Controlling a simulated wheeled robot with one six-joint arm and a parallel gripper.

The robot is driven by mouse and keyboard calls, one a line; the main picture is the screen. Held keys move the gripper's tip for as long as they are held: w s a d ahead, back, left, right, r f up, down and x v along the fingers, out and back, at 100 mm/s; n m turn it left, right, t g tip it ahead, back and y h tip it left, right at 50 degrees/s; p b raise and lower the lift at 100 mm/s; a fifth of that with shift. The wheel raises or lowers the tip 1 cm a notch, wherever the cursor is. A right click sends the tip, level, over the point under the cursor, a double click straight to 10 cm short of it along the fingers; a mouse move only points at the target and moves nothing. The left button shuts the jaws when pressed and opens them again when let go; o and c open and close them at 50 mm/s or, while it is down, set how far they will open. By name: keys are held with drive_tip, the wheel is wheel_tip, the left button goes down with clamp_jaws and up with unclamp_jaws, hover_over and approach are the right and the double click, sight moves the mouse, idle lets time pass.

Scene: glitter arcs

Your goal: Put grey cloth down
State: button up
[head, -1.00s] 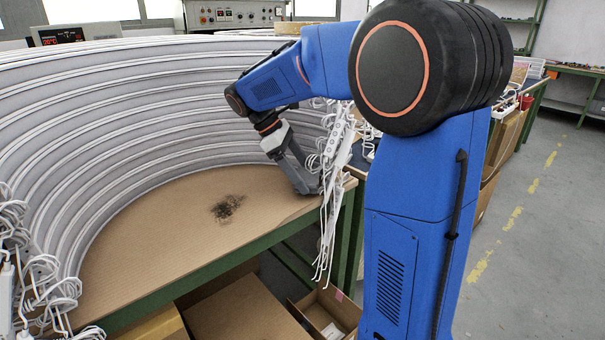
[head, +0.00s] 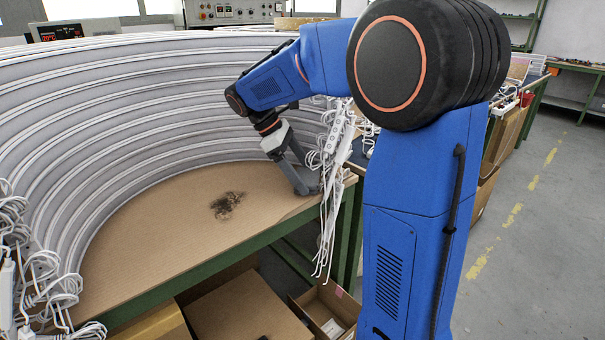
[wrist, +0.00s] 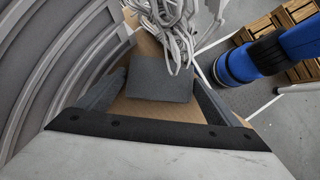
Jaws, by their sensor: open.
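The grey cloth (wrist: 158,80) shows in the wrist view as a dark grey, flat, folded-looking piece on the brown table top. My gripper (wrist: 160,90) is open, with one finger to the left of the cloth and one to the right. In the head view my gripper (head: 306,186) is low at the right end of the table top, by the hanging white cables. There the cloth is hard to tell apart from the grey fingers.
The brown table top (head: 160,225) has a dark scorched patch (head: 227,205) and is otherwise clear. A tall curved wall of white ribbed strips (head: 150,115) rings its back. White cables (head: 335,150) hang over its right edge. Cardboard boxes (head: 245,310) lie below.

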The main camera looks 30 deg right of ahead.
drive_tip(key=shift+r, duration=0.35)
drive_tip(key=v, duration=1.2)
drive_tip(key=s+a+f+m+t+y, duration=0.1)
drive_tip(key=s+f+m+t, duration=0.2)
drive_tip(key=s, duration=0.6)
drive_tip(key=s+f+m+t+y, duration=0.2)
drive_tip(key=s+f+m, duration=0.2)
drive_tip(key=s+f, duration=0.4)
drive_tip(key=s+a+f+m+t+y, duration=0.1)
drive_tip(key=s+f+m+t+y, duration=0.1)
drive_tip(key=s+f, duration=0.4)
drive_tip(key=s+m+t, duration=0.1)
drive_tip(key=s, duration=0.4)
drive_tip(key=shift+a+m+t, duration=0.3)
drive_tip(key=shift+o, duration=0.3)
drive_tip(key=shift+s, duration=0.15)
